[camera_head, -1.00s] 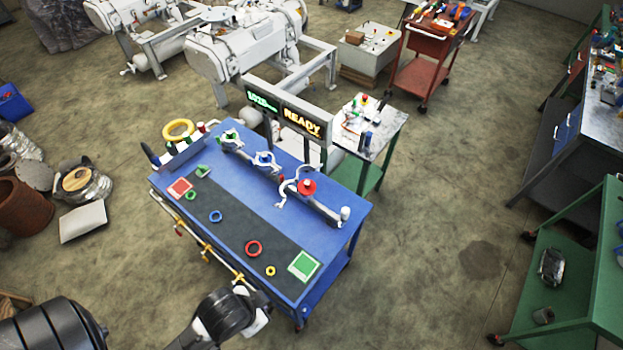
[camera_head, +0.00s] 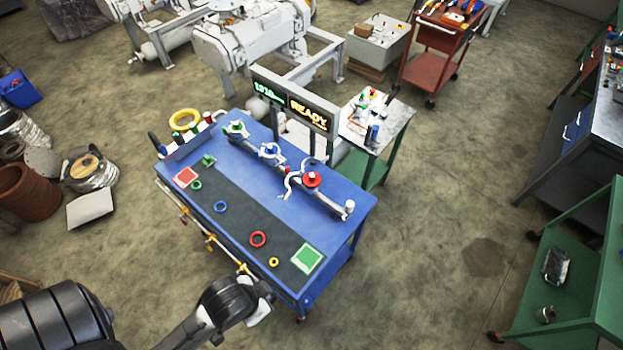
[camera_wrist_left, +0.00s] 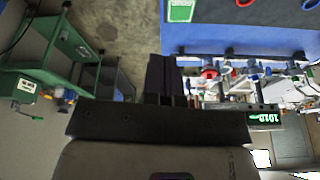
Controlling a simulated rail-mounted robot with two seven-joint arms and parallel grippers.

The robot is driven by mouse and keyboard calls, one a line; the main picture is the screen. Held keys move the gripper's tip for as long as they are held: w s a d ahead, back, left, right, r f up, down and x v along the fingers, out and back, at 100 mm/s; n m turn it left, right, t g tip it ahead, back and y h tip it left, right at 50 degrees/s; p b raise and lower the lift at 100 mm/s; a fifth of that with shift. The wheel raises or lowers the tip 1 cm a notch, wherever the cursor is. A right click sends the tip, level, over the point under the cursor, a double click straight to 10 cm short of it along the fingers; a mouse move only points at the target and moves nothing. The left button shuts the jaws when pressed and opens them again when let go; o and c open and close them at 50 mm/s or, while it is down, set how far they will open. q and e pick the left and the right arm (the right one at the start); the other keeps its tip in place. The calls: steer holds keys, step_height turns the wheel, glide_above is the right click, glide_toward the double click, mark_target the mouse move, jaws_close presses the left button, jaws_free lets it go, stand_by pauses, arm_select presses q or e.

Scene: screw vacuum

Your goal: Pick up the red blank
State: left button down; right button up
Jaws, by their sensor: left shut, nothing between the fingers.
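A red round piece (camera_head: 312,180), which looks like the red blank, sits in the right-hand clamp of the pipe fixture on the blue table (camera_head: 345,222). A red part also shows in the left wrist view (camera_wrist_left: 208,73), partly hidden by clutter. A separate red ring (camera_head: 258,239) lies flat on the table's dark strip. My left gripper (camera_wrist_left: 163,72) is shut and empty. In the head view its arm reaches to the table's near edge, well short of the red piece, and its fingertips are hard to make out. My right gripper is not in view.
Blue (camera_head: 221,206), green and yellow rings lie on the dark strip, with a red pad (camera_head: 186,176) and a green pad (camera_head: 307,257) at its ends. Clamps and a display (camera_head: 290,100) reading READY stand behind. Open floor lies right of the table.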

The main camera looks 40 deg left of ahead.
arm_select(q)
steer(key=c, duration=0.8)
jaws_free()
